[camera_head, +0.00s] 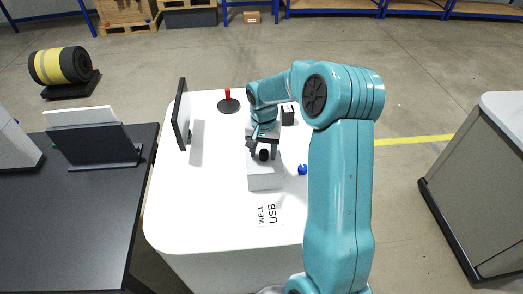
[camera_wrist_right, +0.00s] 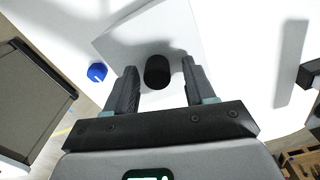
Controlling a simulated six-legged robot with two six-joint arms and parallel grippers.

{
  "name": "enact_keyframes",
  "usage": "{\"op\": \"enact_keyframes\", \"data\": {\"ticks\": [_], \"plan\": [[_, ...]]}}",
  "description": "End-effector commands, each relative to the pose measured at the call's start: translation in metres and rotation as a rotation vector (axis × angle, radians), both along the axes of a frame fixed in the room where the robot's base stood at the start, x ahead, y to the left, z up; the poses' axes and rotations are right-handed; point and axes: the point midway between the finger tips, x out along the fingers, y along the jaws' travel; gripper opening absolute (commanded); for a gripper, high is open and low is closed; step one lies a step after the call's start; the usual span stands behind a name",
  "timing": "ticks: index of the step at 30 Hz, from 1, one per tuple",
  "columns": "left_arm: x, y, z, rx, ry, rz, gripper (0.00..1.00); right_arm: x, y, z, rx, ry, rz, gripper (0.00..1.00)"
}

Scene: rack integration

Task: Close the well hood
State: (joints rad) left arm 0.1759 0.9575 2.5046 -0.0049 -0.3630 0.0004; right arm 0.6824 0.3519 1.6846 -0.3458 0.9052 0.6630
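The well hood is a pale grey box (camera_head: 265,178) on the white table, behind the printed "WELL USB" label (camera_head: 267,214). A black round knob (camera_head: 264,155) stands on it; it also shows in the right wrist view (camera_wrist_right: 157,72). My right gripper (camera_head: 264,148) is over the box, with its fingers pointing down at the knob. In the right wrist view the gripper (camera_wrist_right: 160,82) is open, one finger on each side of the knob, with gaps between. I cannot tell the hood's exact position from its lid edges. My left gripper is not in view.
A blue knob (camera_head: 302,169) sits just right of the box. A red-topped stick on a dark base (camera_head: 228,105) and a small black box (camera_head: 287,115) stand farther back. A thin upright screen (camera_head: 181,115) stands at the table's left. The table's front left is clear.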

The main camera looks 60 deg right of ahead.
Motion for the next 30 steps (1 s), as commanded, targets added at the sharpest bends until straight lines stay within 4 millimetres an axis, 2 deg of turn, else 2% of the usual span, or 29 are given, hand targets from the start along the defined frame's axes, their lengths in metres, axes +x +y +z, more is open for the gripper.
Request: {"op": "enact_keyframes", "data": {"ticks": [5,8,11,21,25,30], "plan": [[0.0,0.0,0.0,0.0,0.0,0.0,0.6,0.0,0.0,0.003,0.001,0.0,0.0,0.54],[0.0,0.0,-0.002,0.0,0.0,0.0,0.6,0.001,0.0,0.014,-0.001,-0.003,-0.001,0.54],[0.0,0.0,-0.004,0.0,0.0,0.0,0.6,0.001,0.0,0.035,-0.002,-0.004,-0.001,0.54],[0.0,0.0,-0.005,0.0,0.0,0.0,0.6,0.002,0.0,0.124,-0.001,-0.003,0.0,0.54],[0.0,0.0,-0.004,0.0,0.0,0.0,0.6,0.001,0.0,0.147,0.0,-0.002,0.0,0.54],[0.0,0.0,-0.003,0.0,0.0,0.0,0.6,0.001,-0.001,0.161,0.001,0.0,0.0,0.54]]}}
